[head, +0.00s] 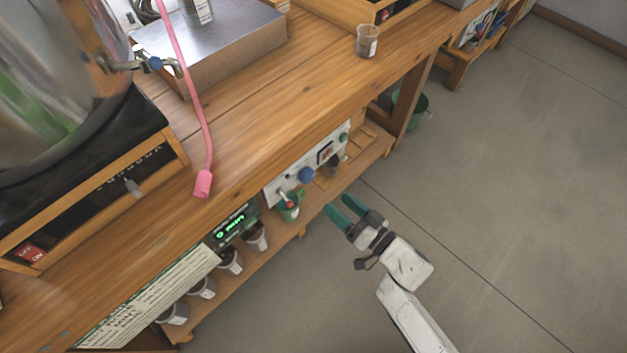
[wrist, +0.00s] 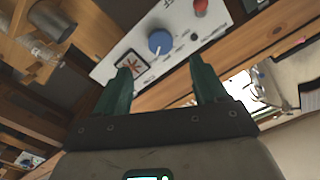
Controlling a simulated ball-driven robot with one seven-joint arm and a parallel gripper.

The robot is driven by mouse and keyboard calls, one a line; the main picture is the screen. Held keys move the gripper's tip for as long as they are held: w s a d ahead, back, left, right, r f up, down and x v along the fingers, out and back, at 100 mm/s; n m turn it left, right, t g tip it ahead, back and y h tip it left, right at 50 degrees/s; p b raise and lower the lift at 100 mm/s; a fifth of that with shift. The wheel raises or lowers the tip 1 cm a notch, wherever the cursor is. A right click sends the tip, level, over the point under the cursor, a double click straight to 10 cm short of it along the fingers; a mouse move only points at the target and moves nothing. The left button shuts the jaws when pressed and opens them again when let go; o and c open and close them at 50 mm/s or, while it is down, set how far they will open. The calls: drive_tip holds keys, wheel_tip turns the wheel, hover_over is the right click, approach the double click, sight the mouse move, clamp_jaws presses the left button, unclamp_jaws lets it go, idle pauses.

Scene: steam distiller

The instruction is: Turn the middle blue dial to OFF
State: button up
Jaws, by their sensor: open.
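The blue dial (head: 306,175) sits on a white control panel (head: 271,191) on the front of the wooden bench. In the wrist view the blue dial (wrist: 160,42) is round, with a pale mark at its lower edge, and lies just beyond the space between my fingertips. A red knob (wrist: 200,7) is to its right on the same panel. Small lettering beside the dial is only partly legible. My gripper (head: 340,206) is open and empty, with green fingers pointing toward the panel, apart from the dial. It also shows in the wrist view (wrist: 158,65).
A green display (head: 232,225) is left of the panel. Several cups, one marked here (head: 231,261), stand on the lower shelf. A pink hose (head: 204,150) hangs over the benchtop. A jar (head: 367,41) stands near the bench edge. The floor right of the bench is open.

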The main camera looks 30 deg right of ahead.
sight(310, 179)
drive_tip(key=b+x, duration=0.1)
drive_tip(key=x, duration=0.9)
drive_tip(key=shift+w+a+b, duration=0.1)
drive_tip(key=shift+w+b, duration=0.2)
drive_tip(key=shift+b, duration=0.05)
drive_tip(key=c, duration=1)
